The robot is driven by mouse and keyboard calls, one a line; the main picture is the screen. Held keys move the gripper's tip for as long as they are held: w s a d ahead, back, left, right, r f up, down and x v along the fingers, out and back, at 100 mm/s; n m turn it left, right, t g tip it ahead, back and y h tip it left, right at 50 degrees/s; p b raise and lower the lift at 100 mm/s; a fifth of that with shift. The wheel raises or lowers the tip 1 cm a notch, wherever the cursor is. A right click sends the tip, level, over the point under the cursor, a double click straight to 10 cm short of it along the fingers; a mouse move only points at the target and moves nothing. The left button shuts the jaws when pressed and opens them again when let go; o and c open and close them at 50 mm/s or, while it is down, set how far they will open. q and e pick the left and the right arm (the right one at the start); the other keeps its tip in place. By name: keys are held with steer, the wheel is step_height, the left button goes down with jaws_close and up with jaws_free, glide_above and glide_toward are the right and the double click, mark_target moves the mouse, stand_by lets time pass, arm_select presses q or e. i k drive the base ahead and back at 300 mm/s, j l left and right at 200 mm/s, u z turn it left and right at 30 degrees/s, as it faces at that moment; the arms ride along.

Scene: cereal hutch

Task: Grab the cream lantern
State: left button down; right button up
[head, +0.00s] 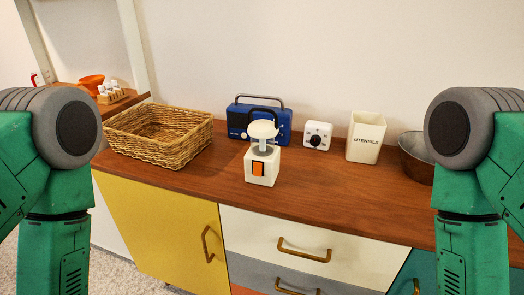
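The cream lantern (262,167) stands upright on the wooden countertop, near the middle of the head view. It has a square base with an orange panel, a round top and a dark handle arched above. My two green arms show at the left and right edges, hanging down at the front of the counter. Neither gripper is in the picture, and nothing touches the lantern.
A blue radio (241,122) stands close behind the lantern. A wicker basket (158,153) is to the left. A white timer (317,136), a utensils holder (366,137) and a metal bowl (415,158) are to the right. The countertop (330,195) in front is clear.

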mark_target(263, 133)
steer(key=i+j+z, duration=0.15)
steer(key=i+j, duration=0.2)
steer(key=i+j+z, duration=0.15)
steer(key=i+j, duration=0.15)
steer(key=j, duration=0.25)
